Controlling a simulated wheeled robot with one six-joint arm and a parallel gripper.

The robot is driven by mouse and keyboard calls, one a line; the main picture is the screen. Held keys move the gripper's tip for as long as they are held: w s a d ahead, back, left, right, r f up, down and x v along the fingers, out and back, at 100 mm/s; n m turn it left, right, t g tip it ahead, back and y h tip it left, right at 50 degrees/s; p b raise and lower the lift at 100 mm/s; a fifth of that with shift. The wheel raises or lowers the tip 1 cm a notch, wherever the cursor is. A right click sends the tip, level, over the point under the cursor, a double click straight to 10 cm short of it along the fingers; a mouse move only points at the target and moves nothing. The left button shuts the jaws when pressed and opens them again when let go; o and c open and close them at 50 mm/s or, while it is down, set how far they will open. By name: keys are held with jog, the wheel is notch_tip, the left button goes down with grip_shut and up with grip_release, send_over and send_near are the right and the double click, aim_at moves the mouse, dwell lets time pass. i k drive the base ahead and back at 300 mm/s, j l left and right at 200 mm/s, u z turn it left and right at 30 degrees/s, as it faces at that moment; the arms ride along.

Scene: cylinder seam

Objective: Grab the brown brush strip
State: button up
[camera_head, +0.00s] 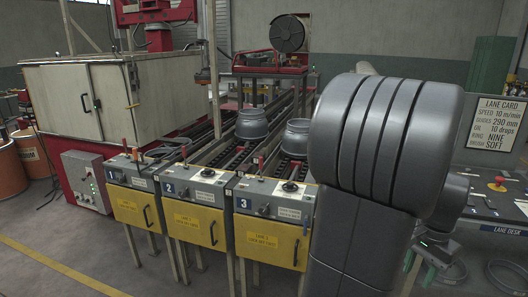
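I cannot make out a brown brush strip anywhere in the head view. My large grey arm links fill the right middle of the view and hide part of the lane desk (492,208) behind them. What looks like my gripper (426,266), dark with a small green light, shows low beside the arm, in front of the desk. It is small and partly covered, so I cannot tell whether it is open or shut or holds anything.
Three yellow-fronted lane stands numbered 1 (136,212), 2 (195,223) and 3 (268,241) end the roller lanes. Grey metal cylinders (252,124) sit on the lanes. A lane card (495,122) stands above the desk, with a red button (499,181) below. Open floor lies at front left.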

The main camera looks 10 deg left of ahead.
aim_at(141, 161)
jog(key=z, duration=3.7)
jog(key=k+j+z, duration=0.1)
jog(key=k+z, duration=0.35)
jog(key=k, duration=1.1)
jog(key=k+j+u, duration=0.1)
jog(key=k, duration=1.7)
jog(key=k+u, duration=0.1)
jog(key=u, duration=0.7)
jog(key=k+j+u, duration=0.1)
jog(key=u, duration=0.3)
jog(key=k+u, duration=0.1)
jog(key=u, duration=4.2)
